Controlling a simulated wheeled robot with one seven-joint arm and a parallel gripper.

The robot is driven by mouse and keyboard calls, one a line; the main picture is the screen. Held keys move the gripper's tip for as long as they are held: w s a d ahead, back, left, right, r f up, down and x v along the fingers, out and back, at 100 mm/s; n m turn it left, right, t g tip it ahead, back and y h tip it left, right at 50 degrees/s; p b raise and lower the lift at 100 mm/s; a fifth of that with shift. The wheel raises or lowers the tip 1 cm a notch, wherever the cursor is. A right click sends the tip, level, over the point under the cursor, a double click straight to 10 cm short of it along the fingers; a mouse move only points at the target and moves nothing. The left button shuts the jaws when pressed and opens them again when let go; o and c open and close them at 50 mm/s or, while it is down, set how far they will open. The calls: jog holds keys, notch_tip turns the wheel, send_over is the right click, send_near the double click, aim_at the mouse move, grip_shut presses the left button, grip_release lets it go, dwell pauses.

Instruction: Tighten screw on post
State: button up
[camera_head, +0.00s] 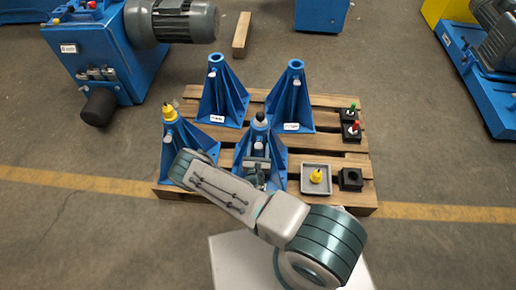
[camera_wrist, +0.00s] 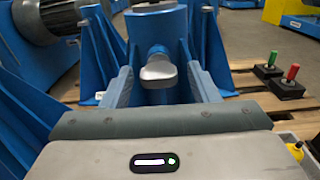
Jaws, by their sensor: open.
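Blue posts with flared ribs stand upright on the pallet. My gripper (camera_head: 257,172) is at the front right post (camera_head: 276,160). In the wrist view, that post (camera_wrist: 157,25) rises straight ahead, and a grey screw with a flat wing head (camera_wrist: 158,70) sticks out of its side towards me. My open gripper (camera_wrist: 163,84) has one finger on either side of the screw head, with visible gaps between. Whether the screw is fully seated cannot be told. In the head view, my arm partly hides the lower post. A grey piece (camera_head: 260,118) sits in its top.
The front left post (camera_head: 180,165) carries a yellow-topped piece (camera_head: 169,113). Two rear posts (camera_head: 221,95) (camera_head: 293,98) stand behind. On the wooden pallet's (camera_head: 335,145) right are a grey tray (camera_head: 305,190) with a yellow-topped piece and black blocks (camera_head: 350,180), two with green and red knobs.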

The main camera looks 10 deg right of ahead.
jog(key=v, duration=1.3)
jog(key=shift+s, duration=0.2)
jog(key=shift+a+r, duration=0.1)
jog(key=shift+a, duration=0.05)
jog(key=d+r+m+g+h+p, duration=0.1)
jog(key=d+r+m+g+h, duration=0.15)
jog(key=r+m+g, duration=0.5)
jog(key=d+r+m+g+h, duration=0.25)
jog(key=r+m+h, duration=0.2)
jog(key=r, duration=0.65)
jog(key=d+r+m+g+h+p, duration=0.1)
jog(key=d+r+m+g+h, duration=0.15)
jog(key=r+m+g, duration=0.4)
jog(key=s+a+r+m+y+p, duration=0.1)
jog(key=s+r+m+y, duration=0.3)
jog(key=r, duration=0.5)
jog(key=s+a+r+m+t+y+p, duration=0.1)
jog(key=s+r+m+y, duration=0.3)
jog(key=r, duration=0.5)
jog(key=s+r+m+t+y+p, duration=0.1)
jog(key=s+r+m+y, duration=0.4)
jog(key=r, duration=0.5)
jog(key=shift+a+m+y, duration=0.4)
jog(key=shift+m+y, duration=0.05)
jog(key=shift+y, duration=0.6)
jog(key=shift+s, duration=0.1)
